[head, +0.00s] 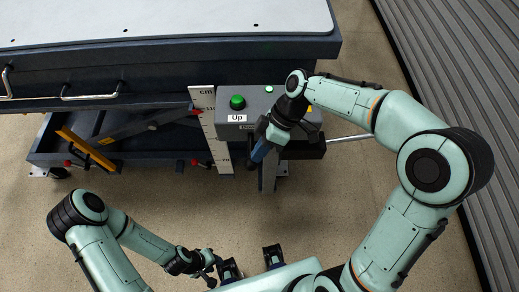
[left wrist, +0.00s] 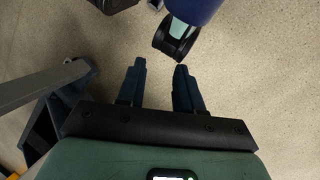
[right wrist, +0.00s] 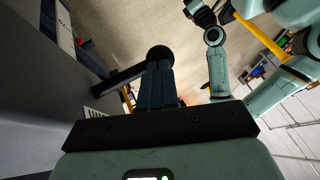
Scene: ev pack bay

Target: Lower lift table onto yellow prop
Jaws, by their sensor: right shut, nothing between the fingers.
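The lift table (head: 160,70) stands at the upper left of the head view, its dark top raised above a base frame. The yellow prop (head: 85,150) lies slanted in the left part of that base. A white cm scale (head: 210,125) stands at the table's right end. Beside it is a grey control box with a green Up button (head: 237,102). My right gripper (head: 260,154) is shut and empty, pointing down at the front of the box. A black round knob (right wrist: 158,53) shows at its fingertips; contact is unclear. My left gripper (left wrist: 158,72) is open and empty above the floor.
A ribbed grey shutter (head: 455,70) runs along the right. The floor in front of the table is clear.

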